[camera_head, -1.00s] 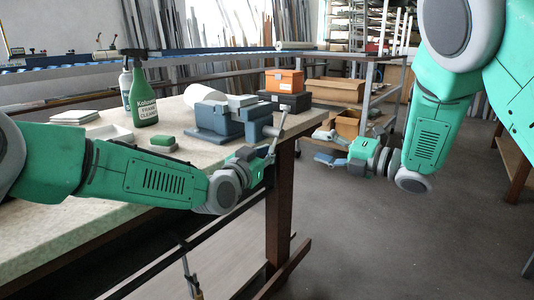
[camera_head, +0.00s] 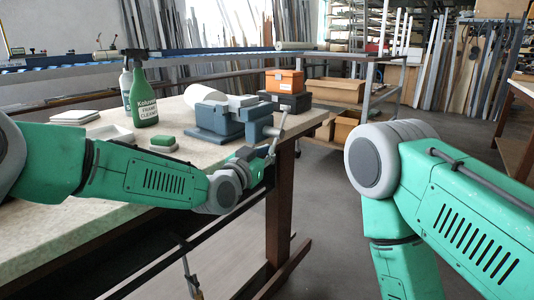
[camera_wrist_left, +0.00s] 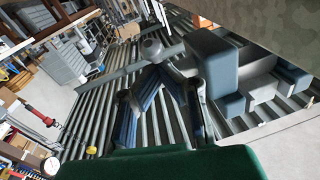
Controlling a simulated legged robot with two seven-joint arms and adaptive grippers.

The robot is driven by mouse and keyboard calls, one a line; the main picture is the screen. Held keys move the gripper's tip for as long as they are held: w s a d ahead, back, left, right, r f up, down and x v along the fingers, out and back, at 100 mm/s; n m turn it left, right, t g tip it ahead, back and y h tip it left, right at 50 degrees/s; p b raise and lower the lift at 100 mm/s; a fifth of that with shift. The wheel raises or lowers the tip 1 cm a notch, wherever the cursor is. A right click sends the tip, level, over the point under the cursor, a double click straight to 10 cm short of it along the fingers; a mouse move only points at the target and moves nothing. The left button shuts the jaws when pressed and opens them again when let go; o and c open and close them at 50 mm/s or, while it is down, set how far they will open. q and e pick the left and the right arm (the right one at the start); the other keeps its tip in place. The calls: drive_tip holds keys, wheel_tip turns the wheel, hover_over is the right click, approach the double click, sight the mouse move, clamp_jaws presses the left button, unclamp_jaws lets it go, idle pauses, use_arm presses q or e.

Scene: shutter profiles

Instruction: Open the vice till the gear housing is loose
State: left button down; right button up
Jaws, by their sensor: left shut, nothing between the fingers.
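The blue-grey vice (camera_head: 218,122) stands on the workbench near its right edge, and its blue body also shows at right in the left wrist view (camera_wrist_left: 212,65). A light grey block, which looks like the gear housing (camera_head: 241,101), sits at the vice's jaws; I cannot tell how tightly it is held. The vice's handle (camera_head: 283,122) is a slanted grey bar at the right end. My left gripper (camera_head: 267,152) is by the handle's lower end, shut with nothing held; contact with the handle is unclear. My right gripper is out of view; only my right arm shows.
A green spray bottle (camera_head: 144,102), a green-topped block (camera_head: 163,143) and a white tray (camera_head: 110,134) are on the workbench (camera_head: 70,230) left of the vice. An orange box (camera_head: 284,81) on a black case (camera_head: 287,102) stands behind it.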

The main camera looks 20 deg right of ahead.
use_arm(q)
drive_tip(key=shift+w+d+f+t+h+b, duration=0.15)
drive_tip(key=shift+f+t+h+b, duration=0.25)
drive_tip(key=shift+b, duration=0.65)
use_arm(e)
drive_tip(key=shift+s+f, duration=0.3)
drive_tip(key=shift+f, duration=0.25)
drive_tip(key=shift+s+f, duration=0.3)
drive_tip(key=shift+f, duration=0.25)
use_arm(q)
drive_tip(key=v, duration=1.2)
drive_tip(key=shift+f, duration=0.15)
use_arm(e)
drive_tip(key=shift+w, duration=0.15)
